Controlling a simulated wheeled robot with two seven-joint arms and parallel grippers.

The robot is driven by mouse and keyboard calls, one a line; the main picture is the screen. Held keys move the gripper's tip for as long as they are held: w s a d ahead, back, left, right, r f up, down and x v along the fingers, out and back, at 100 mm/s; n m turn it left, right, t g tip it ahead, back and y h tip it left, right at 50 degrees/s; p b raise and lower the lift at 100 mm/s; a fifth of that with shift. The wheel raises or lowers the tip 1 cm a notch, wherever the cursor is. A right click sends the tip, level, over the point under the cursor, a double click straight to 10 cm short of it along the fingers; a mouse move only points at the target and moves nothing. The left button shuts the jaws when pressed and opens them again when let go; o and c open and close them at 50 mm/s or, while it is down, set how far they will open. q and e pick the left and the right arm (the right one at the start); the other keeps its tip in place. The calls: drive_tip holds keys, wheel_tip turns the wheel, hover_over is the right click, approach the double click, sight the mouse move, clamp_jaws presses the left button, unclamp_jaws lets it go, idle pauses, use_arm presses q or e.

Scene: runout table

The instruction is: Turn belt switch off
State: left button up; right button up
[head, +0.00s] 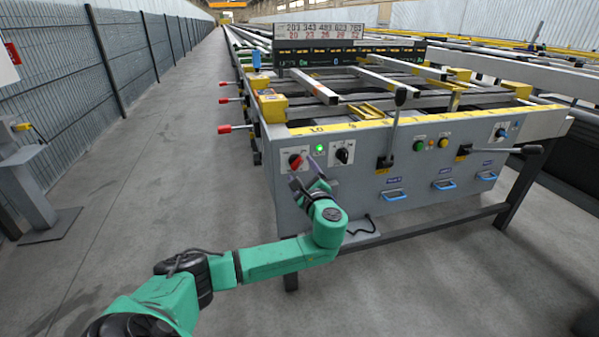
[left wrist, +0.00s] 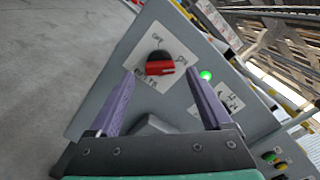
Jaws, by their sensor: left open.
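The belt switch is a red rotary knob (head: 295,161) on a white label plate at the left end of the grey control panel. In the left wrist view the red knob (left wrist: 159,67) lies between and beyond my fingers, its handle pointing right toward the mark that looks like ON. A green lamp (head: 319,149) beside it is lit, and it also glows in the left wrist view (left wrist: 205,76). My left gripper (head: 309,178) is open and empty in front of the panel, just below and right of the knob. No contact with the knob shows.
A black selector knob (head: 344,152) sits right of the lamp. A tall black lever (head: 393,125), green and yellow buttons and blue handles (head: 394,195) are farther right. Red-tipped levers (head: 229,128) stick out from the table's left side.

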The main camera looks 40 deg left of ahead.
sight(298, 166)
use_arm(q)
drive_tip(key=shift+x, duration=1.6)
clamp_jaws()
use_arm(e)
drive_tip(key=shift+w+a+f+t, duration=0.2)
drive_tip(key=shift+w+a+t, duration=0.15)
drive_tip(key=shift+a, duration=0.1)
